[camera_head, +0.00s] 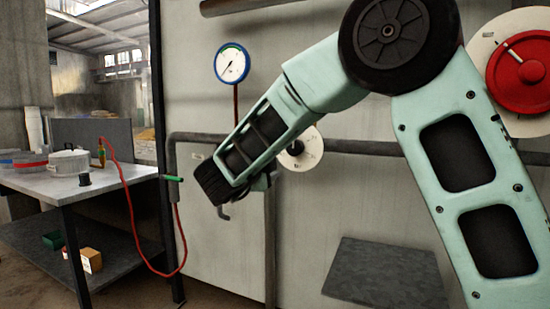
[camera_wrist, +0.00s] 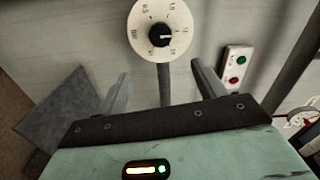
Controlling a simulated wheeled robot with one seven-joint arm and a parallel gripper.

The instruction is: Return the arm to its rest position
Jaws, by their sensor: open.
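My gripper (camera_wrist: 162,88) is open in the wrist view, with its two fingers apart and nothing between them. It faces a pale wall panel. A white dial (camera_wrist: 146,42) with a black knob (camera_wrist: 160,35) lies beyond the fingertips, apart from them. In the head view my arm (camera_head: 270,120) reaches down to the left from its black-capped joint, and its end is in front of the panel. The gripper is mostly hidden behind the wrist there. The white dial (camera_head: 311,148) shows partly behind my arm.
A round gauge (camera_head: 232,64) and a red wheel (camera_head: 522,72) are on the panel. A button box (camera_wrist: 236,68) is right of the dial. A grey shelf (camera_head: 385,275) juts out low.

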